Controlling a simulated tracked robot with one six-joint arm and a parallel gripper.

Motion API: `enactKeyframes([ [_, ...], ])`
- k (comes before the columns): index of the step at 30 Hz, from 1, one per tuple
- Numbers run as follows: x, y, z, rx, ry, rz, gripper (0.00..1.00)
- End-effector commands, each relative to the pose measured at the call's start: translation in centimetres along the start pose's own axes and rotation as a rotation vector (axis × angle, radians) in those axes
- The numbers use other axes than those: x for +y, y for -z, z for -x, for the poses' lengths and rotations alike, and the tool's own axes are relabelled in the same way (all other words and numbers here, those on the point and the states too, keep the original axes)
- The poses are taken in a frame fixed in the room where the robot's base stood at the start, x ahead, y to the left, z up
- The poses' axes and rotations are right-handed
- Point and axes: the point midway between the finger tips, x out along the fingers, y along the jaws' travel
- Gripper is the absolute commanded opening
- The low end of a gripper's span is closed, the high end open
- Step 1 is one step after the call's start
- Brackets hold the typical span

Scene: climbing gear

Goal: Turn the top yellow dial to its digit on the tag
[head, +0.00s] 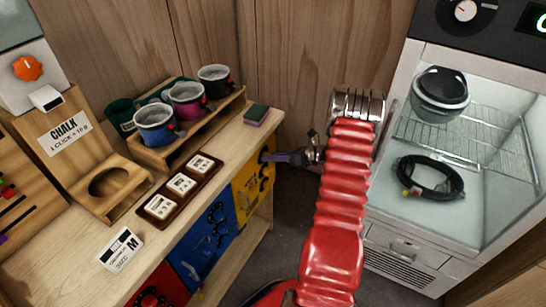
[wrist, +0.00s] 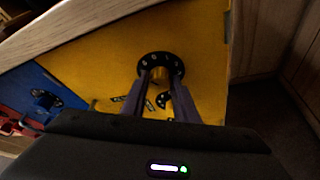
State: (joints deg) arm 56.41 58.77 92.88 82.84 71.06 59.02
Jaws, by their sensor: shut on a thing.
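The top yellow dial (wrist: 161,64) is a black disc with light marks, on the yellow panel (wrist: 105,55) of the bench front. My gripper (wrist: 160,88) is shut on this dial, one finger on each side of its knob. The fingers hide part of the dial, and I cannot tell which digit it is set to. In the head view my gripper (head: 272,157) reaches the yellow panel from the right. A white tag (head: 121,250) marked M lies on the bench top; its smaller print is too small to read.
A lower black dial (wrist: 164,99) shows between the fingers. A blue panel (head: 207,247) and a red panel (head: 152,297) sit farther left. Mugs (head: 188,100) stand on a rack above. A glass-fronted cabinet (head: 455,160) stands right of my arm.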

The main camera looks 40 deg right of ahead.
Motion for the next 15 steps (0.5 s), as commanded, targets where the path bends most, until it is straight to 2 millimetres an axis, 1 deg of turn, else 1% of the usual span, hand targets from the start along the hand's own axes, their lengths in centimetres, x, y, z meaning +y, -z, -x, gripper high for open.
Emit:
enactKeyframes([
  [1, -0.25, -0.41, 0.17, -0.006, 0.006, 0.002, 0.05],
  [10, -0.31, -0.48, 0.2, -0.007, 0.008, 0.002, 0.05],
  [11, -0.32, -0.49, 0.2, -0.007, 0.008, 0.002, 0.28],
  [15, -0.26, -0.4, 0.17, -0.006, 0.006, 0.002, 0.38],
])
